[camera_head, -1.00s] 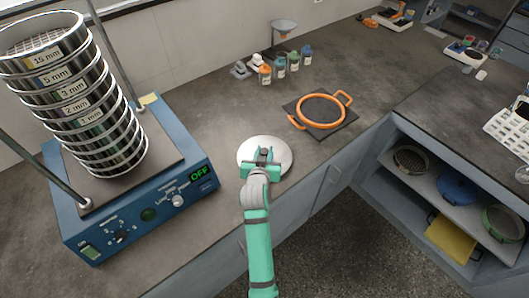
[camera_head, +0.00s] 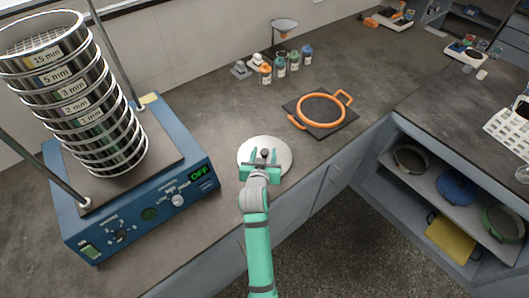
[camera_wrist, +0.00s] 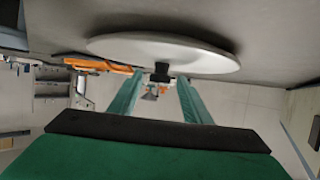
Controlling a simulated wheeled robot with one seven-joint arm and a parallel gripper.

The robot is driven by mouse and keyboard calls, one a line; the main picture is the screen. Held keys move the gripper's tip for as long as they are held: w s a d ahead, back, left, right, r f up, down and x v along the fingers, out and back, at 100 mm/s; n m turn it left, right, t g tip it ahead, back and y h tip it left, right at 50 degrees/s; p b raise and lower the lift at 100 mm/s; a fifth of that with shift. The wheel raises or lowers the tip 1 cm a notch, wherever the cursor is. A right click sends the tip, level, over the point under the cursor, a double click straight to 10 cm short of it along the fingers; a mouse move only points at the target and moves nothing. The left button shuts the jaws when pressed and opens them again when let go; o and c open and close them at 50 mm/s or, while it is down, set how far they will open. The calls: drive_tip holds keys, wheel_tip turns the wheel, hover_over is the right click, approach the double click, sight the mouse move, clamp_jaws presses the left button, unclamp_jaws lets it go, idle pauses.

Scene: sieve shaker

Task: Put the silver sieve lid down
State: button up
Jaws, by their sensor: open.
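The silver sieve lid (camera_head: 279,147) is a round pale disc with a dark knob (camera_head: 265,153) at its middle. It lies on the grey counter to the right of the sieve shaker. My gripper (camera_head: 264,157) is open, with its two green fingers on either side of the knob and a gap to each. In the wrist view the lid (camera_wrist: 165,50) shows edge-on, with its knob (camera_wrist: 160,72) between the spread fingers (camera_wrist: 158,98). The underside of the lid is hidden.
The blue shaker (camera_head: 130,215) with a stack of labelled sieves (camera_head: 85,100) stands at left, its display reading OFF. An orange ring with handles (camera_head: 322,110) lies on a dark mat behind right. Several small bottles (camera_head: 281,68) stand farther back. The counter's front edge is close.

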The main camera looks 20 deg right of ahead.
drive_tip(key=v, duration=1)
drive_tip(key=shift+s+a+r, duration=0.15)
drive_tip(key=shift+s+r, duration=0.05)
drive_tip(key=shift+s, duration=0.05)
